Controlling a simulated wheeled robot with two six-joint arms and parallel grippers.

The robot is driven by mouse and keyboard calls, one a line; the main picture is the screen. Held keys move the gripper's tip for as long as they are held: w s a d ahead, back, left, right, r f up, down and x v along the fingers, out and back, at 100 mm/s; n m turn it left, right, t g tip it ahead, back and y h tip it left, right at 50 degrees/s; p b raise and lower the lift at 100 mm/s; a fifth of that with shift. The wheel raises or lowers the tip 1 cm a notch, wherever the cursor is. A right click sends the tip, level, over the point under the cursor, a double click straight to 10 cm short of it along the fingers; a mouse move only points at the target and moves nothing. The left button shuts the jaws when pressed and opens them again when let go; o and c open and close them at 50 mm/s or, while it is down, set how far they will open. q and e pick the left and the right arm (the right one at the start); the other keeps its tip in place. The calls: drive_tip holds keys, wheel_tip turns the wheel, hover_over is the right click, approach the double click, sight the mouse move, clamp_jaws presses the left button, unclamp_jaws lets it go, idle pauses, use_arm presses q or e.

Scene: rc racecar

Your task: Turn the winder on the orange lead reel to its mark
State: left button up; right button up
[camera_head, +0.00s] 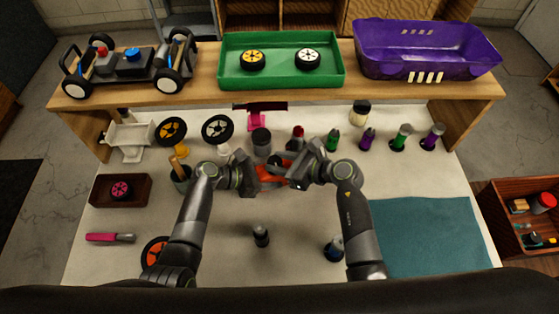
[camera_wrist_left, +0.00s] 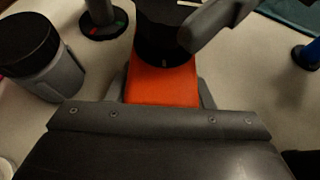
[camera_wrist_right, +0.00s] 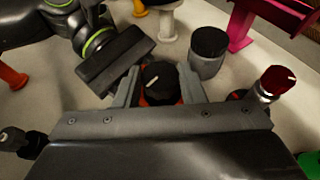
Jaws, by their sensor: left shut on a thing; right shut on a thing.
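The orange lead reel (camera_head: 268,179) is at the middle of the white table, between my two grippers; its orange body shows in the left wrist view (camera_wrist_left: 163,86). My left gripper (camera_wrist_left: 163,92) is shut on this body, a finger on each side. The black winder (camera_wrist_right: 160,80) is a round knob on the reel with a short white line on its face. My right gripper (camera_wrist_right: 160,88) is shut on the winder, one finger on each side. The mark on the reel cannot be made out; the grippers hide much of it.
A dark grey lidded canister (camera_head: 261,143) and a red-topped bottle (camera_head: 298,133) stand close behind the reel. Several coloured bottles stand at the back right. A teal mat (camera_head: 425,240) lies clear at right. A wooden shelf (camera_head: 210,92) spans the back.

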drive_tip(key=o, duration=1)
drive_tip(key=shift+d, duration=0.1)
drive_tip(key=v, duration=1.2)
drive_tip(key=shift+f, duration=0.1)
